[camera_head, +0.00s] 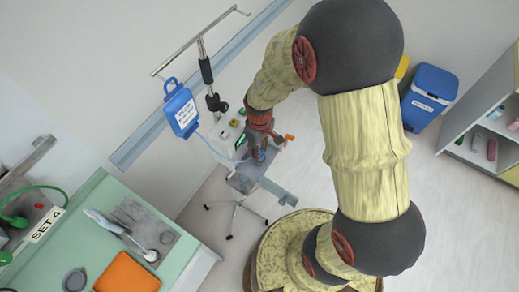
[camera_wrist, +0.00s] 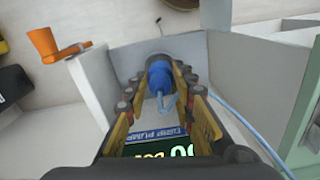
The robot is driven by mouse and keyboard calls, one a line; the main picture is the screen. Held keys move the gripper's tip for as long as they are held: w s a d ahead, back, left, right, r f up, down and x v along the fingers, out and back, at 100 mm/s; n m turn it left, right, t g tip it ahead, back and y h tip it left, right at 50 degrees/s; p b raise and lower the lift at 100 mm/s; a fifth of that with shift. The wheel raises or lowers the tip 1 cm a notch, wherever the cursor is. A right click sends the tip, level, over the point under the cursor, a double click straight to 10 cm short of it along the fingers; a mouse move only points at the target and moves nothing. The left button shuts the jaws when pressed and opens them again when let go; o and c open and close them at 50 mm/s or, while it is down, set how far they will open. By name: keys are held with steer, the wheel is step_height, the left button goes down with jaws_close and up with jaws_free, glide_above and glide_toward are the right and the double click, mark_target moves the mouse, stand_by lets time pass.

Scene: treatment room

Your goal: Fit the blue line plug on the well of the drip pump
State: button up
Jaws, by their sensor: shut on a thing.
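In the wrist view the blue line plug (camera_wrist: 159,78) sits between the two yellow fingers of my gripper (camera_wrist: 158,92), which are shut on it. The plug's far end is at a grey round part (camera_wrist: 153,59) of the drip pump; I cannot tell whether it is seated in the well or only in front of it. The pump's blue label (camera_wrist: 155,135) and green display (camera_wrist: 165,150) show below the plug. In the head view my gripper (camera_head: 258,148) is at the drip pump (camera_head: 229,130) on its stand, and the arm hides the plug and well.
An orange lever (camera_wrist: 45,45) sticks out at the pump's side. A green-topped bench (camera_head: 60,255) stands at left, a blue bin (camera_head: 430,95) at right.

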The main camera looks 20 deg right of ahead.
steer(key=shift+f+b, duration=0.7)
steer(key=shift+f, duration=0.55)
stand_by(1.2)
steer(key=o, duration=1.1)
steer(key=shift+c, duration=0.2)
steer(key=shift+r, duration=0.15)
steer(key=shift+r+p, duration=2.6)
steer(key=shift+r, duration=0.85)
steer(key=shift+f, duration=0.1)
